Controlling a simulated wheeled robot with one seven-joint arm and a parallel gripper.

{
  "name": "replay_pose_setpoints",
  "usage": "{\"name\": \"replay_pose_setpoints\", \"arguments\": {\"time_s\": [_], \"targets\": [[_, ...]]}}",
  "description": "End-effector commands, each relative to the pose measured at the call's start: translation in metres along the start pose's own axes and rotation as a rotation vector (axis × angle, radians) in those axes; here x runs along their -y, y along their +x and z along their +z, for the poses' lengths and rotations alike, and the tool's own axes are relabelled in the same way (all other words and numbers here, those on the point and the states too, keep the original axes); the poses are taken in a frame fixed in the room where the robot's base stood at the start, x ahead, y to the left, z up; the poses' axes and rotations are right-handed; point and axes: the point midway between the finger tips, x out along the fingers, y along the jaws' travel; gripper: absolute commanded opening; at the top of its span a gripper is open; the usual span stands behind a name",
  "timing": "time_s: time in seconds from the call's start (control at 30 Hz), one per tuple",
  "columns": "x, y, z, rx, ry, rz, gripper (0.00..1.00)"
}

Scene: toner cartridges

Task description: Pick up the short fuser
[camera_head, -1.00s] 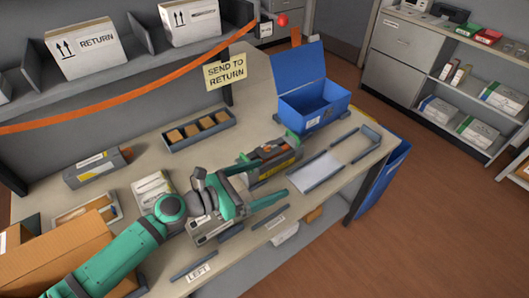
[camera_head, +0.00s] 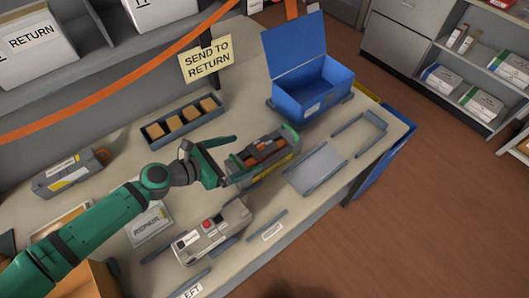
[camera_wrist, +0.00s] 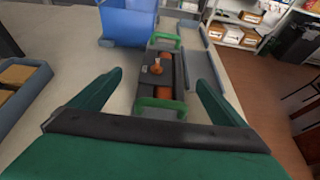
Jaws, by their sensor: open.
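The fuser (camera_head: 266,151), a dark grey block with orange parts on top, green end handles and a yellow strip along its side, sits on the bench. Whether it is the short one I cannot tell from size alone. My gripper (camera_head: 229,163) is open and empty at its left end, with the fingers pointing toward it. In the wrist view the fuser (camera_wrist: 158,72) lies ahead, lengthwise between the two spread fingers (camera_wrist: 159,80), with its near green handle closest to me. I see no contact.
A blue open-lidded bin (camera_head: 318,88) stands behind the fuser. A tray of brown blocks (camera_head: 186,122) is at the back. A grey unit with a red button (camera_head: 212,232) lies in front, and a grey cartridge (camera_head: 68,174) at left. A flat grey plate (camera_head: 318,166) lies right.

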Motion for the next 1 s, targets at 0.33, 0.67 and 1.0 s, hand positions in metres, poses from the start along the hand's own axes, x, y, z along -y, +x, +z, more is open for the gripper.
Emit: {"name": "replay_pose_setpoints", "arguments": {"time_s": [0.33, 0.67, 1.0], "targets": [[0.005, 0.031, 0.0, 0.0, 0.002, -0.007, 0.96], [0.007, 0.069, -0.001, -0.001, 0.001, -0.004, 0.96], [0.007, 0.07, -0.001, -0.001, 0.001, -0.002, 0.77]]}}
